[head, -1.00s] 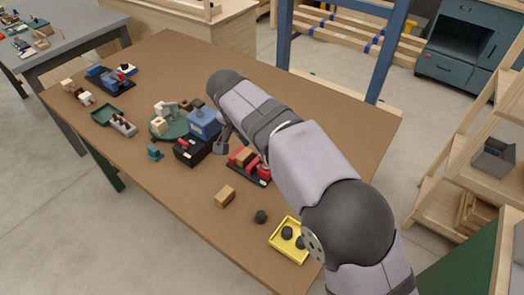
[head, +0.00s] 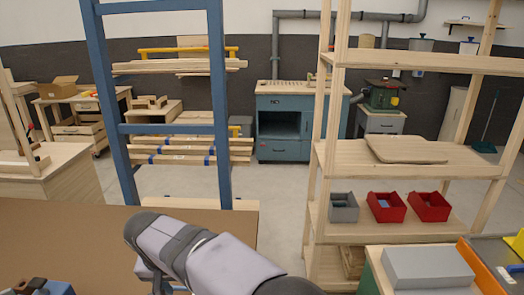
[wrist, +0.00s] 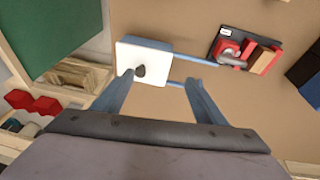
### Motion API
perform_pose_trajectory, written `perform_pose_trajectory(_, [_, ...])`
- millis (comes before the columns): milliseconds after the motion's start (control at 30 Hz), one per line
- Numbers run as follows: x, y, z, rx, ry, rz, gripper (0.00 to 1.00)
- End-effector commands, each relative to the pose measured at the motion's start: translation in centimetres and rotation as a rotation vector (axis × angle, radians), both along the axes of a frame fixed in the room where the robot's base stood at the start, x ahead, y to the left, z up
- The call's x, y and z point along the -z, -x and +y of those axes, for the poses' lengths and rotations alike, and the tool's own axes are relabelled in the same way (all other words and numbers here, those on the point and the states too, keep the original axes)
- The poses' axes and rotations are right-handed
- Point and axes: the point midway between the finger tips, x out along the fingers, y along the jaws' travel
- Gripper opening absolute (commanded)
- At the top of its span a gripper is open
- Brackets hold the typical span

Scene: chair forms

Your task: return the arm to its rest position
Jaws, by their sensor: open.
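My gripper (wrist: 159,80) shows in the wrist view with its two blue-grey fingers spread apart and nothing visibly clamped between them. In the head view my arm crosses the bottom of the picture, with its rounded dark joint over the table's right part. The gripper itself cannot be made out there. In the wrist view a red vise (wrist: 226,48) on a black base, with a wooden block beside its red part, lies on the brown table beyond the fingers to the right. A white-faced blue form (wrist: 128,53) shows around the left fingertip; I cannot tell what it is.
The brown table (head: 75,235) fills the lower left of the head view. A blue upright frame (head: 222,120) stands behind it. A wooden shelf (head: 410,235) with red bins (head: 386,207) is at right, above a grey box (head: 428,267). Open floor lies between.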

Motion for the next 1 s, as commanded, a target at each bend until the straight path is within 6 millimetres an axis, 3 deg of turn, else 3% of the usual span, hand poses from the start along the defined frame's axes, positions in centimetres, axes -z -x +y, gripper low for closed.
perform_pose_trajectory(33, [-0.6, -0.8, -3.5, 0.013, 0.009, 0.024, 0.66])
perform_pose_trajectory(100, [-0.5, -1.1, -7.8, 0.012, 0.019, 0.061, 0.66])
perform_pose_trajectory(267, [0.0, 0.3, -17.2, 0.015, 0.02, 0.137, 0.66])
perform_pose_trajectory(400, [0.7, 3.4, -24.3, 0.022, 0.003, 0.196, 0.66])
perform_pose_trajectory(500, [1.3, 6.4, -28.3, 0.029, -0.015, 0.227, 0.66])
perform_pose_trajectory(700, [2.5, 11.9, -33.0, 0.042, -0.048, 0.266, 0.66])
perform_pose_trajectory(833, [3.0, 14.1, -34.1, 0.047, -0.062, 0.277, 0.66])
perform_pose_trajectory(1000, [3.4, 15.1, -34.6, 0.046, -0.068, 0.281, 0.66])
